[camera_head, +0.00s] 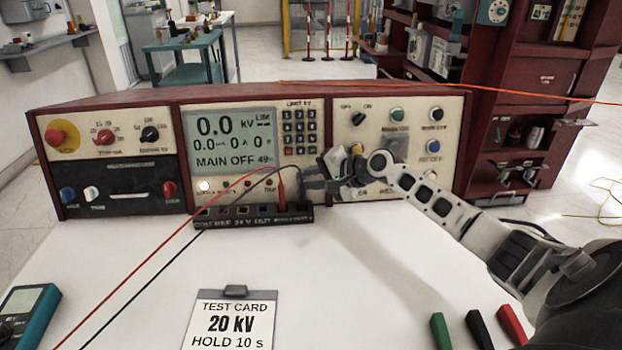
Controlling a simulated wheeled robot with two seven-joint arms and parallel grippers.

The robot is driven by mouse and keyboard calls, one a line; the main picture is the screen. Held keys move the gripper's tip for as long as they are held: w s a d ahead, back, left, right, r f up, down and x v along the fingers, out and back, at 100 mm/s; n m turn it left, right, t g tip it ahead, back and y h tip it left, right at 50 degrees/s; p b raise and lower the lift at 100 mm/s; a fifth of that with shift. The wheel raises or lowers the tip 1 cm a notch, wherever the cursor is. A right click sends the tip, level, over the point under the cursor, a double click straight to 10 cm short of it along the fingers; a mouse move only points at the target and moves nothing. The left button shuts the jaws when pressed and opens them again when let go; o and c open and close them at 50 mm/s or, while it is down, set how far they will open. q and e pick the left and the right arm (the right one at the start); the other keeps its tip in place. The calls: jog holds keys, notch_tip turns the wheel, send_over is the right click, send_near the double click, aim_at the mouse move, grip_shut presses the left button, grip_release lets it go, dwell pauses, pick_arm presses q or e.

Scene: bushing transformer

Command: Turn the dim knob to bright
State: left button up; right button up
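My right arm comes in from the right, and my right gripper (318,172) is at the front of the red-framed test console (330,94), just right of the display (232,142) and below the keypad. Its fingers point left; whether they are apart or closed, or touch anything, is too small to tell. No label reading dim or bright can be made out, so I cannot tell which knob it is. A small knob (358,118) marked off and on sits on the right panel. A yellow control (356,148) shows beside the gripper, which hides part of the panel. My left gripper is out of view.
A black terminal strip (252,218) with red and black leads stands before the console. A test card (232,322), a teal meter (28,312) and coloured handles (478,328) are on the white table (350,270). The middle of the table is clear.

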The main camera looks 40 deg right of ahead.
jog(key=shift+o, duration=0.9)
jog(key=shift+s+d+r, duration=0.1)
jog(key=shift+s+d, duration=0.05)
jog(key=shift+s, duration=0.05)
jog(key=p+v, duration=0.1)
jog(key=v, duration=1.4)
jog(key=shift+s+p, duration=0.25)
jog(key=shift+p, duration=0.05)
jog(key=shift+r, duration=0.1)
